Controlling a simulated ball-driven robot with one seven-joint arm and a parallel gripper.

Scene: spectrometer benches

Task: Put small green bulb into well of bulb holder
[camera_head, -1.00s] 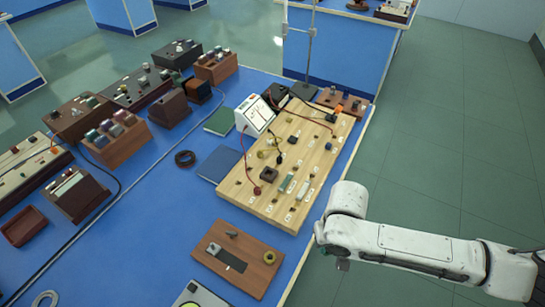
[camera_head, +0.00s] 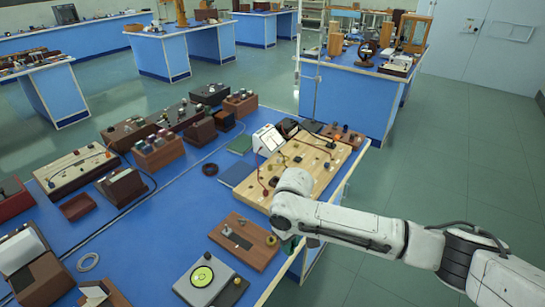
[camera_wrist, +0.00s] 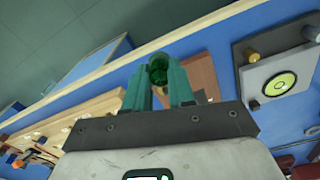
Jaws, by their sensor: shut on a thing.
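The small green bulb (camera_wrist: 158,70) is held between the teal fingers of my gripper (camera_wrist: 158,88) in the wrist view. My gripper is shut on it. In the head view my gripper (camera_head: 289,243) hangs below the white wrist near the front edge of the bench, mostly hidden by the arm. A small dark block (camera_head: 275,181) stands on the light wooden board (camera_head: 318,160), close behind my wrist; it may be the bulb holder, but its well cannot be made out. The bulb is apart from it.
A brown plate (camera_head: 245,240) with small fittings lies left of my gripper. A grey base with a round yellow-green level (camera_head: 202,277) is in front of it.

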